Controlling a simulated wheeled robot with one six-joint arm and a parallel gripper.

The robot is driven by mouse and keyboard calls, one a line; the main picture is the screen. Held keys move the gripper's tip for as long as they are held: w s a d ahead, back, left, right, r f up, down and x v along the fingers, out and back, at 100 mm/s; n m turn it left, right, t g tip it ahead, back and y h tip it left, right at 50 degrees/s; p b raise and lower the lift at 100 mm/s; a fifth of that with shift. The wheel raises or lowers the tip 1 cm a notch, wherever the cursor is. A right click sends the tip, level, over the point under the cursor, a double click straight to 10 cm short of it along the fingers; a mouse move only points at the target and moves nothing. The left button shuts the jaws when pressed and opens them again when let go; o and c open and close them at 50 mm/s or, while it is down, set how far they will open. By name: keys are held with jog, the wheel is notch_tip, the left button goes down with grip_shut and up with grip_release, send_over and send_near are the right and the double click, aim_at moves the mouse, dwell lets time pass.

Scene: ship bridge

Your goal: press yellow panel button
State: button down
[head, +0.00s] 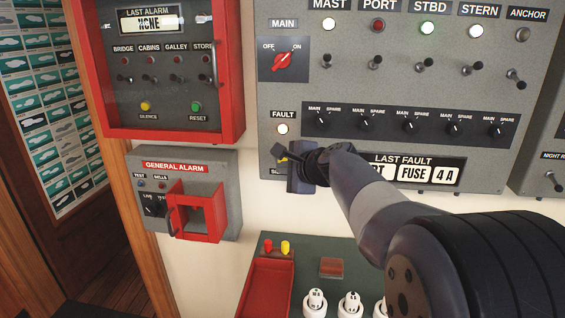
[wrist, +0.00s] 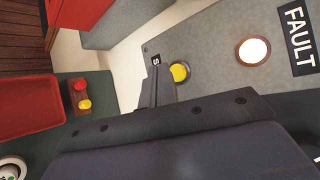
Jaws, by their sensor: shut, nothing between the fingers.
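A round yellow button (wrist: 180,72) sits on the grey panel (wrist: 215,45) below the white FAULT lamp (wrist: 254,50). In the head view a small part of this yellow button (head: 283,159) shows, mostly covered by my gripper (head: 287,168). My gripper is shut and empty. In the wrist view its closed fingertips (wrist: 157,68) are just left of the button, over the label beside it. I cannot tell whether the fingers touch the panel. Another yellow button (head: 145,106), labelled SILENCE, is on the red-framed alarm panel (head: 240,100) at upper left.
A general alarm box (head: 228,172) with a red guard juts out left of my gripper. Below, a green board (head: 325,250) carries a red tray (head: 268,287), red and yellow capped pieces (head: 285,247) and white fuses (head: 316,300). Switches and knobs line the panel above.

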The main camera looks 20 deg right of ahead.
jog(key=shift+w, duration=0.1)
jog(key=shift+w+d, duration=0.15)
jog(key=shift+w, duration=0.1)
jog(key=shift+w+d, duration=0.15)
jog(key=shift+w, duration=0.25)
dwell(0.7)
dwell(0.3)
jog(key=shift+s+a, duration=0.3)
jog(key=shift+s, duration=0.45)
jog(key=s, duration=0.1)
jog(key=s+a, duration=0.1)
jog(key=s, duration=0.1)
jog(key=s+a, duration=0.1)
jog(key=shift+s+b, duration=0.3)
dwell(0.5)
